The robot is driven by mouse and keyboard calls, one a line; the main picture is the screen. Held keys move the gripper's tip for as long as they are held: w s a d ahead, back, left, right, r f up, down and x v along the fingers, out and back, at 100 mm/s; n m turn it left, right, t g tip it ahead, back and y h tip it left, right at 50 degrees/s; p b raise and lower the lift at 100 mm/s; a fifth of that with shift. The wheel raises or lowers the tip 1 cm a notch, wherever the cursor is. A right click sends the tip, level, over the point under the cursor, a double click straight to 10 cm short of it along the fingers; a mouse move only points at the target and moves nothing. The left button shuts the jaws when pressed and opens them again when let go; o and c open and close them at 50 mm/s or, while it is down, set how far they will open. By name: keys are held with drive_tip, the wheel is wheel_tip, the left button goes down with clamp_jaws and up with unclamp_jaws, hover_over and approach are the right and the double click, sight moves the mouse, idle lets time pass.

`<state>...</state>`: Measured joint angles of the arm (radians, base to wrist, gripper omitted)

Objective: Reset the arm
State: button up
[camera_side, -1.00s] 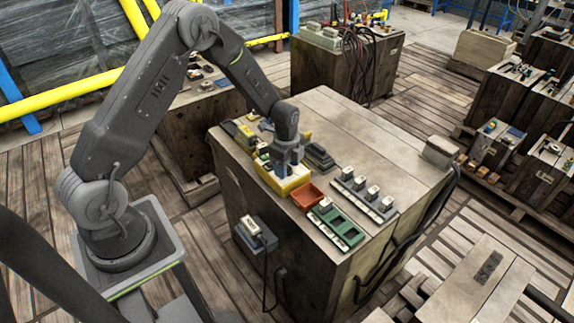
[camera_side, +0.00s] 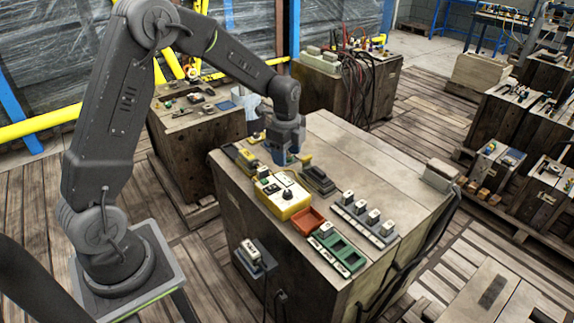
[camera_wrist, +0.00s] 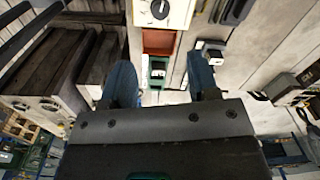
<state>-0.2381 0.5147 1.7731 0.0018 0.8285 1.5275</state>
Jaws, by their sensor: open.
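My gripper (camera_side: 287,157) hangs above the back part of the wooden bench block (camera_side: 385,165), its blue fingers pointing down. In the wrist view the two blue fingers (camera_wrist: 163,88) stand apart with nothing between them. A yellow box with a white top and a black knob (camera_side: 287,197) lies on the block, in front of the gripper and clear of it. The box also shows at the top of the wrist view (camera_wrist: 172,12).
An orange-red tray (camera_side: 308,219), a green tray (camera_side: 345,250), a grey rail with several white-topped modules (camera_side: 364,217) and a dark case (camera_side: 318,180) lie on the block. A box with a cable hangs on its front (camera_side: 253,256). The block's right half is mostly clear.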

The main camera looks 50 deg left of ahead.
drive_tip(key=shift+r, duration=0.3)
drive_tip(key=s+d+r+n+t, duration=0.1)
drive_tip(key=s+d+r+n, duration=0.3)
drive_tip(key=r, duration=0.4)
drive_tip(key=s+d+r+n+t, duration=0.1)
drive_tip(key=s+d+r+n, duration=0.1)
drive_tip(key=s, duration=0.4)
drive_tip(key=s+d+r+n+t, duration=0.2)
drive_tip(key=s+r+n, duration=0.1)
drive_tip(key=s+n, duration=0.2)
drive_tip(key=s+d+r+n+t, duration=0.1)
drive_tip(key=s+d+r+n, duration=0.1)
drive_tip(key=s, duration=0.7)
drive_tip(key=shift+d+r+n, duration=0.35)
drive_tip(key=shift+r+n, duration=0.25)
drive_tip(key=shift+n, duration=0.3)
